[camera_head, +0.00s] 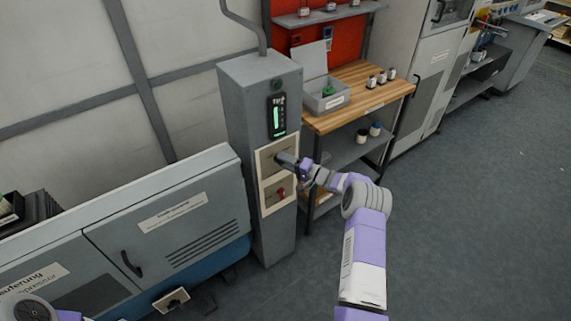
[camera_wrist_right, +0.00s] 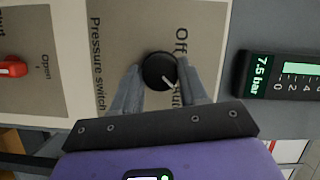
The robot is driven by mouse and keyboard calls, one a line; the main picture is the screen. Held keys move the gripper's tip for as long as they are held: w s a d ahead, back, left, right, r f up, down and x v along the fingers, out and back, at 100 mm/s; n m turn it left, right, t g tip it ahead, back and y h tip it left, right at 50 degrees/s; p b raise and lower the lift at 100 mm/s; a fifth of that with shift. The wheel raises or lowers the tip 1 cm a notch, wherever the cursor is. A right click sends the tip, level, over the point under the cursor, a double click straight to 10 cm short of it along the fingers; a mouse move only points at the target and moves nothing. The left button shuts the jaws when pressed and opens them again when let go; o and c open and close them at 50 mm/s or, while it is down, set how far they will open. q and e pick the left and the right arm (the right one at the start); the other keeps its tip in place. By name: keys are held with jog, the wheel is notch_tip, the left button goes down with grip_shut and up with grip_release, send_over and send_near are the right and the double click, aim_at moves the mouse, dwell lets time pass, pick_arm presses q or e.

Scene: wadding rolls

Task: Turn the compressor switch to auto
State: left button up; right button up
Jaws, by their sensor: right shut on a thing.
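The compressor switch is a round black knob (camera_wrist_right: 158,71) with a white pointer line, on a beige plate (camera_wrist_right: 115,25) marked "Pressure switch". The line points toward the lower right of the right wrist view. "Off" stands above right of the knob; a second label below it is partly hidden by a finger. My right gripper (camera_wrist_right: 160,85) is shut on the knob, one finger on each side. In the head view my right gripper (camera_head: 283,159) reaches the upper beige plate on the grey column (camera_head: 242,130) and hides the knob. My left gripper is out of view.
A red handle (camera_head: 281,192) sits on the plate below; it also shows in the right wrist view (camera_wrist_right: 12,68). A pressure display (camera_head: 277,115) above reads 7.5 bar. A grey cabinet (camera_head: 205,230) stands left, a wooden-topped bench (camera_head: 375,95) right. The floor at right is clear.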

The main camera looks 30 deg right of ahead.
dwell(0.5)
jog(key=o, duration=1.1)
jog(key=shift+c, duration=0.2)
jog(key=v, duration=0.7)
jog(key=shift+s+p, duration=0.3)
jog(key=shift+p, duration=0.1)
